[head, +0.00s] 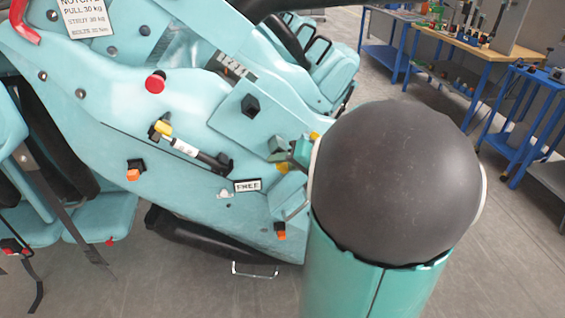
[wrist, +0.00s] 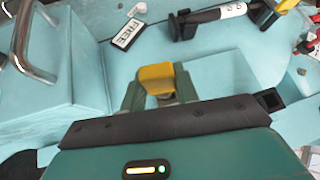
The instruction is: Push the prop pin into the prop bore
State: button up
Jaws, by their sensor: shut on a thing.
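My gripper (wrist: 158,88) is shut on a yellow-headed piece (wrist: 158,77), which I take to be the prop pin. The piece sits between the two green fingers, in front of the pale teal panel. Whether its far end touches anything is hidden. In the head view my gripper (head: 286,150) is partly covered by my large dark arm joint, with small yellow patches beside it. A dark strut (head: 195,152) with a yellow end and a white label lies on the panel. It also shows in the wrist view (wrist: 212,15). I cannot make out the prop bore.
A FREE plate (head: 247,185) is on the teal car body, also in the wrist view (wrist: 128,34). A bent metal handle (wrist: 28,45) stands at the left there. A red knob (head: 155,82) and black blocks (head: 250,105) stick out. Workbenches (head: 470,45) stand behind.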

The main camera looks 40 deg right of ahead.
jog(key=s+a, duration=0.4)
jog(key=s, duration=0.1)
jog(key=shift+s, duration=0.4)
dwell(1.2)
jog(key=s+a, duration=0.3)
jog(key=s, duration=0.2)
jog(key=shift+a, duration=0.2)
dwell(0.5)
